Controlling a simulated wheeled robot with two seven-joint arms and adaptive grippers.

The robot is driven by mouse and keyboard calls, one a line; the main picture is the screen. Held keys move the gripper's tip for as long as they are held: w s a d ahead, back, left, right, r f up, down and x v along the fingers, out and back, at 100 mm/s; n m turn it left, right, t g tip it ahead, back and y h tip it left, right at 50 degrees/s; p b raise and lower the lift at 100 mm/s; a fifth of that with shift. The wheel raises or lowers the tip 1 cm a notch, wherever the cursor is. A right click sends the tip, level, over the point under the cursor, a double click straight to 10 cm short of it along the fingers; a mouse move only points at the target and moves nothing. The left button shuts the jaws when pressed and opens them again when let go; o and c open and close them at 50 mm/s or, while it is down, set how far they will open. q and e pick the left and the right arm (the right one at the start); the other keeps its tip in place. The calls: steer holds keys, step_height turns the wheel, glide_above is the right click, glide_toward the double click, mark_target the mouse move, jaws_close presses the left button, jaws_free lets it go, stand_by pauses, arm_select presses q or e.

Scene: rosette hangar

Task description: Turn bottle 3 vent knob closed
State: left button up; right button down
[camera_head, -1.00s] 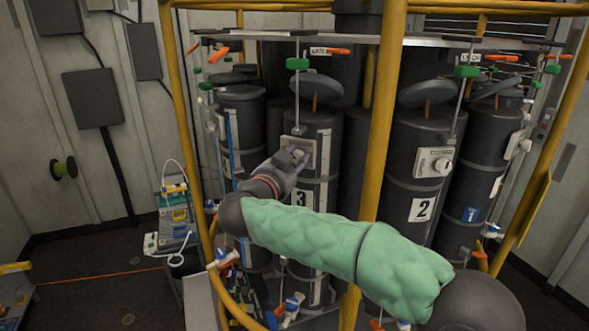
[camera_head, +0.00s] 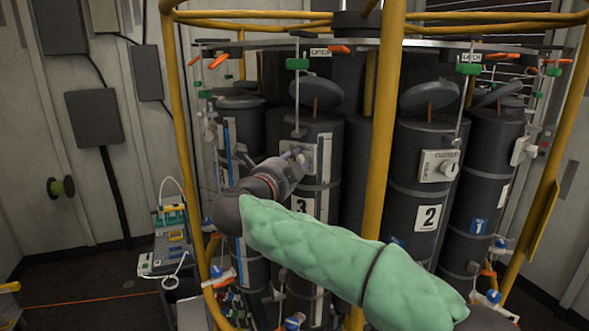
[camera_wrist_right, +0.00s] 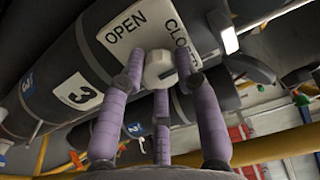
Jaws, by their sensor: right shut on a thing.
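Bottle 3 (camera_head: 321,190) is a tall dark cylinder with a white "3" label (camera_head: 302,205), partly behind my right arm. My right gripper (camera_head: 296,155) is at the white vent plate high on its front. In the right wrist view, the purple fingers (camera_wrist_right: 160,82) are shut around the pale vent knob (camera_wrist_right: 160,67). The plate (camera_wrist_right: 128,28) reads OPEN on the left and CLOSED, partly hidden by a finger, on the right. I cannot tell where the knob points. My left gripper is not in view.
A yellow post (camera_head: 381,150) stands right of bottle 3, close behind my green-sleeved arm. Bottle 2 (camera_head: 410,160), with its own white knob plate (camera_head: 438,166), is right of the post. A thin rod (camera_head: 297,100) hangs above bottle 3. A cart (camera_head: 172,245) stands left.

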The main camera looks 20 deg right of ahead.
steer(key=shift+w+a+f, duration=0.1)
steer(key=shift+a+f, duration=0.05)
steer(key=shift+f, duration=0.05)
stand_by(0.3)
steer(key=c, duration=1)
jaws_free()
steer(key=shift+c, duration=0.2)
steer(key=shift+o, duration=0.7)
steer(key=shift+w, duration=0.1)
steer(key=shift+r, duration=0.1)
steer(key=v, duration=1.2)
